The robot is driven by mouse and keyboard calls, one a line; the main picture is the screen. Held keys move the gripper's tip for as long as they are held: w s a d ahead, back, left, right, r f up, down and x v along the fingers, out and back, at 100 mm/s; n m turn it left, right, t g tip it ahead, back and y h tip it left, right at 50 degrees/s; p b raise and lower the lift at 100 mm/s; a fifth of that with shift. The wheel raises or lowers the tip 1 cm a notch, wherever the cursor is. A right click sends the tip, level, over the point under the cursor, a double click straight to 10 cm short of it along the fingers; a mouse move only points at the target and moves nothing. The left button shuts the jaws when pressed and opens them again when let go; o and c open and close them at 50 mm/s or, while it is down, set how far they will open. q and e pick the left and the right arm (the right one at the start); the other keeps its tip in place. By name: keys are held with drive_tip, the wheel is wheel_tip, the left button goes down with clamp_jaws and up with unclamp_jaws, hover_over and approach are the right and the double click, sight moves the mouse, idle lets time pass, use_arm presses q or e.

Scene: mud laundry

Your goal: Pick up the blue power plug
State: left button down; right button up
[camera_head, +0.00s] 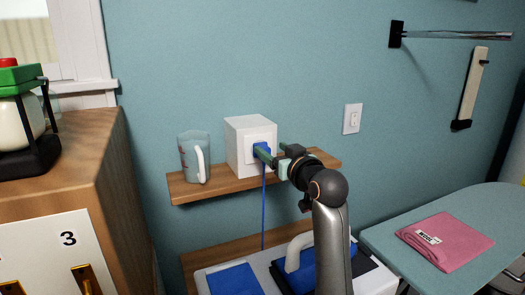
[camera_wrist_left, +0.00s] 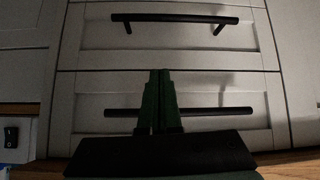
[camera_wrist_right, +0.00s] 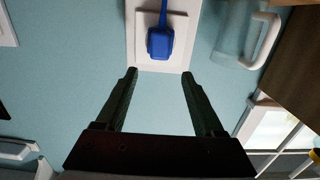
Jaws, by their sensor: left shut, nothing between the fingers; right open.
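The blue power plug (camera_head: 261,149) sits in a white outlet plate on the front of a white box (camera_head: 241,145). Its blue cord (camera_head: 263,205) hangs down past the shelf. In the right wrist view the plug (camera_wrist_right: 160,42) lies just beyond the gap between my open fingers. My right gripper (camera_head: 270,152) is close in front of it, with green fingers spread, and it also shows in the right wrist view (camera_wrist_right: 159,75). The fingers hold nothing. My left gripper (camera_wrist_left: 160,72) is shut and empty, facing drawers; it is not in the head view.
The box stands on a wooden shelf (camera_head: 225,187) beside a measuring jug (camera_head: 190,160) on its left. A wall switch (camera_head: 352,118) is to the right. Below are an iron (camera_head: 302,255) and an ironing board (camera_head: 385,235) with a pink cloth (camera_head: 445,241). Drawers (camera_wrist_left: 170,45) face my left gripper.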

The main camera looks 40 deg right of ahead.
sight(267, 150)
drive_tip(key=shift+f+p+x, duration=0.2)
drive_tip(key=shift+x, duration=0.7)
drive_tip(key=shift+f+p+x, duration=0.15)
drive_tip(key=shift+f+x, duration=0.05)
drive_tip(key=shift+x, duration=0.7)
drive_tip(key=shift+f+p+x, duration=0.2)
drive_tip(key=shift+x, duration=0.7)
drive_tip(key=shift+c, duration=0.3)
clamp_jaws()
